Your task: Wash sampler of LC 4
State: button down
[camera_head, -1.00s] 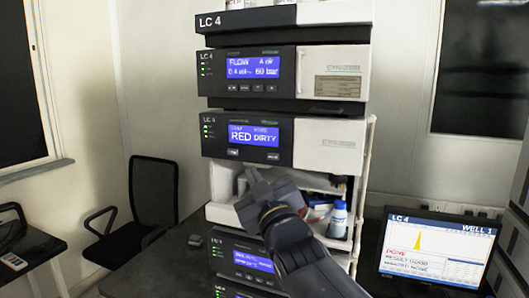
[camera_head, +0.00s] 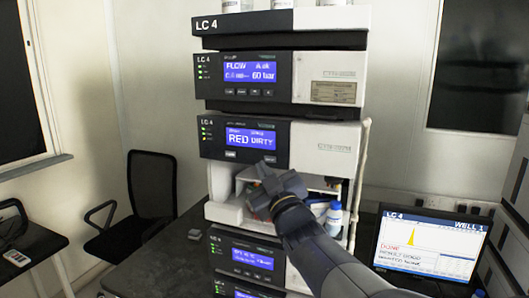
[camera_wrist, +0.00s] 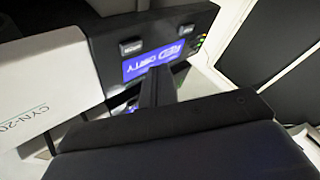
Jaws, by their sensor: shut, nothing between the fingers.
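The LC 4 sampler (camera_head: 310,158) is the module in the middle of the stack, and its blue display (camera_head: 250,138) reads RED DIRTY. Two small buttons sit below the display, a left one (camera_head: 231,154) and a right one (camera_head: 270,159); their labels are too small to read. My gripper (camera_head: 264,168) is shut and empty, its tip close under the right button; contact cannot be told. In the wrist view the display (camera_wrist: 140,68) appears turned over, with my narrow shut fingers (camera_wrist: 157,82) across its edge. The buttons there are clear of the fingers.
The pump module (camera_head: 285,80) above reads FLOW and 60 bar. An open bay below the sampler holds a blue-capped bottle (camera_head: 335,218).

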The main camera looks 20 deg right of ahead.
aim_at(264, 157)
jog(key=shift+w+d, duration=0.7)
jog(key=shift+w, duration=0.25)
jog(key=shift+w, duration=0.1)
dwell(1.4)
jog(key=shift+w+d, duration=0.2)
jog(key=shift+d, duration=0.05)
jog(key=shift+w+d, duration=0.2)
jog(key=shift+w, duration=0.15)
dwell(0.7)
jog(key=shift+s+a+f+b, duration=0.1)
jog(key=shift+s+b, duration=0.05)
jog(key=shift+b, duration=0.2)
jog(key=shift+s+a+b, duration=0.35)
jog(key=shift+s+b, duration=0.05)
jog(key=shift+s, duration=0.15)
